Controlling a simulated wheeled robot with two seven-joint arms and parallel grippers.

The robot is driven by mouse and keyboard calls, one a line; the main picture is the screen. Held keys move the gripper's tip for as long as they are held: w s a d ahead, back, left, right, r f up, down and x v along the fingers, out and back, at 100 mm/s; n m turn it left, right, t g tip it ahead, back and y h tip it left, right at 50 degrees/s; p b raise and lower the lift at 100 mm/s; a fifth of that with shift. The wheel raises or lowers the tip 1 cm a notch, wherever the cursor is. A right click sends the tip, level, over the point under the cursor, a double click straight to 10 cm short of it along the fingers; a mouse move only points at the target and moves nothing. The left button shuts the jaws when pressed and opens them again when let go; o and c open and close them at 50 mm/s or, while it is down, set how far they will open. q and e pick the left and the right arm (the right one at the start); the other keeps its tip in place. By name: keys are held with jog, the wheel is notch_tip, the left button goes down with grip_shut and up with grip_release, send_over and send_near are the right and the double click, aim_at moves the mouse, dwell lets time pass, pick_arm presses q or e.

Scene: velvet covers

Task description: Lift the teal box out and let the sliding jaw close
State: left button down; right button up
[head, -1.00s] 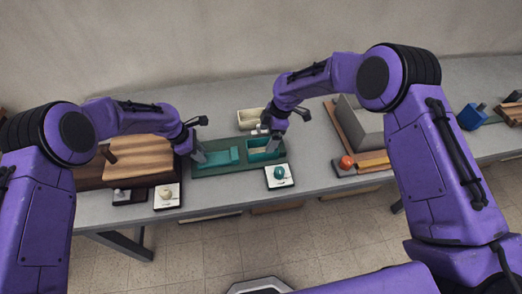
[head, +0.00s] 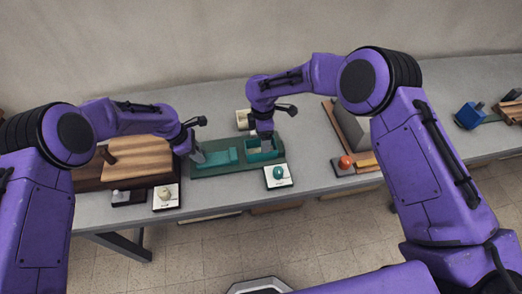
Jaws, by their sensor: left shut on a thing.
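A dark green base (head: 210,172) lies on the table and carries the teal sliding jaw (head: 222,157) on its left part. At its right end stands the teal box (head: 266,157), which looks open at the top. My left gripper (head: 198,157) is at the left end of the jaw, shut on what looks like that end of the jaw; its fingertips are small here. My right gripper (head: 265,134) points down at the back part of the teal box. Its fingers are too small and covered to show whether they are open or touch the box.
A cream container (head: 243,119) stands behind the base, partly hidden by my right arm. A white plate with a teal ball (head: 279,172) is in front, another with a cream ball (head: 165,194) at left. A wooden board (head: 140,152) is left; a grey wedge (head: 350,128) and orange ball (head: 345,161) are right.

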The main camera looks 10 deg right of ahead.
aim_at(254, 154)
jog(key=f, duration=0.7)
jog(key=shift+w+a+f, duration=0.2)
jog(key=shift+a+f, duration=0.05)
jog(key=shift+f, duration=0.15)
jog(key=shift+c, duration=0.3)
jog(key=c, duration=0.7)
